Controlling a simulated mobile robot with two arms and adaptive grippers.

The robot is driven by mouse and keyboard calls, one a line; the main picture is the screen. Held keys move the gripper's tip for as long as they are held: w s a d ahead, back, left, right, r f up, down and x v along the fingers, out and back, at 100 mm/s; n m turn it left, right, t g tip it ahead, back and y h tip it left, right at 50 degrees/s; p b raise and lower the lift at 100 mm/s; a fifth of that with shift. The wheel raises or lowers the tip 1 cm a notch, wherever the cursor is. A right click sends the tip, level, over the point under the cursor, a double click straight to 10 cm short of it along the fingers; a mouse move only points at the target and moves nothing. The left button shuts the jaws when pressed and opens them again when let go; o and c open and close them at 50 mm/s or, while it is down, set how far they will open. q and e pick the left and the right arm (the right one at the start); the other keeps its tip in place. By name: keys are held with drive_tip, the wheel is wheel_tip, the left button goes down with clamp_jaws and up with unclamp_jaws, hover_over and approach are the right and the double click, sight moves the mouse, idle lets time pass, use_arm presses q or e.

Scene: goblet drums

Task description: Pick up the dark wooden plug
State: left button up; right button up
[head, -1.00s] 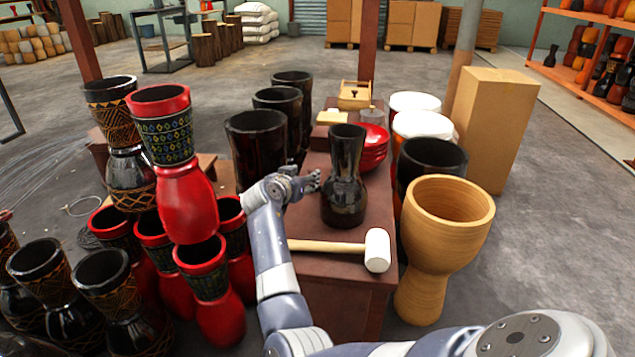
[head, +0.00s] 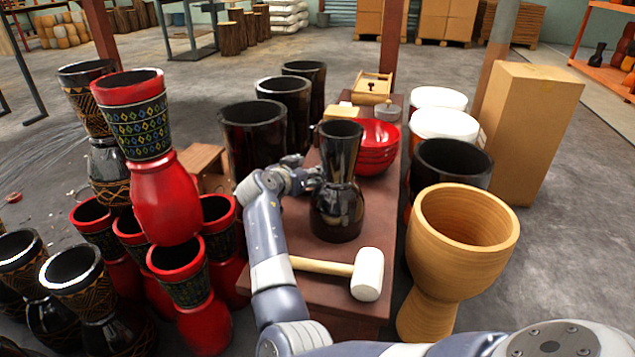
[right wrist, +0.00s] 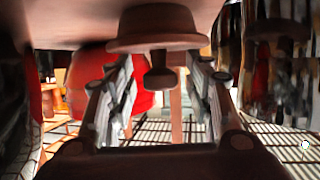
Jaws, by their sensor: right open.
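My right gripper (head: 314,178) is open above the left side of the brown table, with its tips partly behind the neck of a black goblet drum (head: 338,190). In the right wrist view, which appears upside down, the dark wooden plug (right wrist: 155,38) shows a thick body, a wide brim and a small knob (right wrist: 161,80). The knob appears between the two spread fingers (right wrist: 160,105), clear of both; the exact depth is hard to judge. I cannot make out the plug in the head view, where the drum and gripper may hide it. My left gripper is not in view.
A mallet (head: 367,274) lies at the table's near end (head: 335,305). Red bowls (head: 376,150), a grey lidded item (head: 388,110) and a wooden box (head: 373,88) stand farther back. Tall drums crowd both sides, including a pale wooden one (head: 462,230).

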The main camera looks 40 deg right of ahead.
drive_tip(key=shift+a, duration=0.1)
drive_tip(key=shift+c, duration=0.4)
clamp_jaws()
drive_tip(key=shift+r, duration=0.15)
